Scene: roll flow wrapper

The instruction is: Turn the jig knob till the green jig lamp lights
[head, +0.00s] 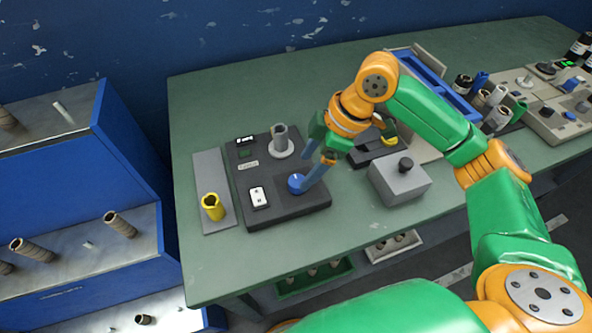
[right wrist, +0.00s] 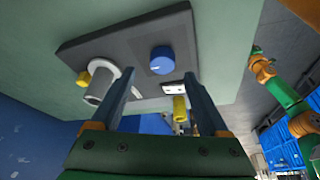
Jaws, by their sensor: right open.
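The jig (head: 300,206) is a dark plate on the green table. Its blue knob (head: 296,184) has a small white mark; it also shows in the right wrist view (right wrist: 162,60). A small dark green square (head: 243,153) near the plate's back left looks like the lamp and appears unlit. My right gripper (head: 308,167) is open, its fingers beside and above the knob. In the right wrist view its fingers are spread, with the knob ahead between them; contact cannot be told. A green and orange arm, probably my left, shows small in that view; its jaws are unclear.
A grey post (head: 280,140) on a white disc and a white switch plate (head: 258,197) share the jig. A yellow roll (head: 212,207) stands left on a grey strip. A grey box with a black knob (head: 405,165) stands right. Free table lies in front.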

